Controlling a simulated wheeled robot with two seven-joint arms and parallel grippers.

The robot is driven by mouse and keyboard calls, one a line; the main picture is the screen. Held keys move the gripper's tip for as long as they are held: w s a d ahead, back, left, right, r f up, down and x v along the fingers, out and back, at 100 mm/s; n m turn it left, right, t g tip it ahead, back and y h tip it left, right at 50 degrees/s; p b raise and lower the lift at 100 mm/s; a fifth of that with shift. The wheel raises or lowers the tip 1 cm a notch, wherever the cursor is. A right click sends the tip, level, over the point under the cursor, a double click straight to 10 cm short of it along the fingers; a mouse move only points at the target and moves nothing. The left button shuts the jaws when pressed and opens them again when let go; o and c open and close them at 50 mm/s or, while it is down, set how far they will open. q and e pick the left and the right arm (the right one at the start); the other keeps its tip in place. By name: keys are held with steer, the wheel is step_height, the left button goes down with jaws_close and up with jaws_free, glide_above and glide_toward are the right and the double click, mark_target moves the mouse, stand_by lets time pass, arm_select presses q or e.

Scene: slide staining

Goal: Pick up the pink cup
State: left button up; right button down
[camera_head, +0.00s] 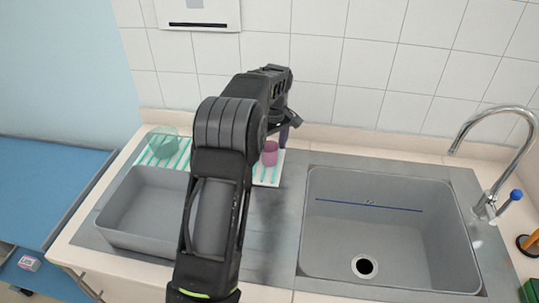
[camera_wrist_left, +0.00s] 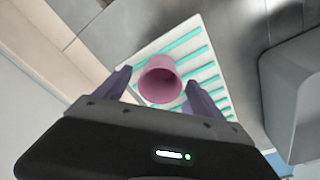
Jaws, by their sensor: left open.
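The pink cup (camera_head: 269,153) stands on a white mat with green stripes (camera_head: 268,174), just right of my left arm in the head view. The left wrist view shows the cup (camera_wrist_left: 160,82) between the two fingers, its open mouth facing the camera. My left gripper (camera_head: 288,127) is open, with one dark finger on each side of the cup (camera_wrist_left: 156,84); I cannot tell whether they touch it. In the head view my arm hides much of the mat and part of the gripper. My right gripper is not in view.
A greenish clear bowl (camera_head: 162,142) sits on the mat's left end. A grey basin (camera_head: 150,210) stands in front of it. A sink (camera_head: 385,225) with a tap (camera_head: 488,165) lies to the right. The tiled wall (camera_head: 370,70) closes off the back.

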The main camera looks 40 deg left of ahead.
arm_select(q)
steer(key=c, duration=1.4)
step_height(320, 180, up, 10)
steer(key=shift+b, duration=0.35)
stand_by(0.4)
